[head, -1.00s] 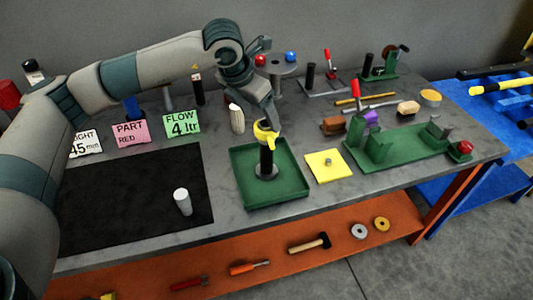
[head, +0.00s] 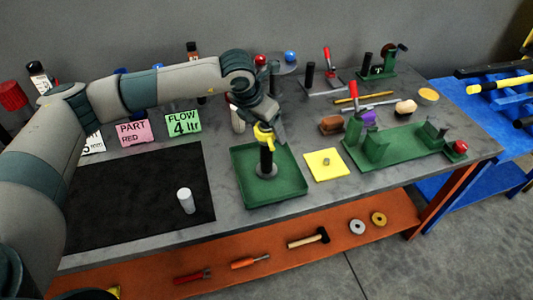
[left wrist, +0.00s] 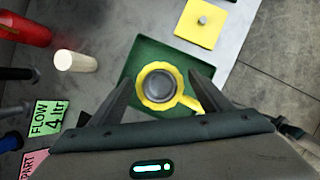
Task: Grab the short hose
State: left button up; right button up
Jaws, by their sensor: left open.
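A black upright post (head: 266,160) stands on a grey disc in a green tray (head: 292,188). A yellow scalloped collar (head: 264,135) with a side lug sits at its top. In the left wrist view the collar (left wrist: 149,101) surrounds a grey round top. My left gripper (head: 266,122) is open and empty, pointing down at the collar; its fingers (left wrist: 158,80) straddle the collar in the left wrist view. Whether they touch it I cannot tell. I cannot tell for sure which thing is the short hose. My right gripper is not in view.
A yellow plate (head: 322,170) and a green fixture (head: 400,152) lie right of the tray. Label cards (head: 183,121) and a cream cylinder (left wrist: 76,61) stand nearby. An orange shelf (head: 220,275) runs below the bench.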

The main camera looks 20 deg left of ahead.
pick_arm(q)
grip_shut()
jog(key=shift+r, duration=0.1)
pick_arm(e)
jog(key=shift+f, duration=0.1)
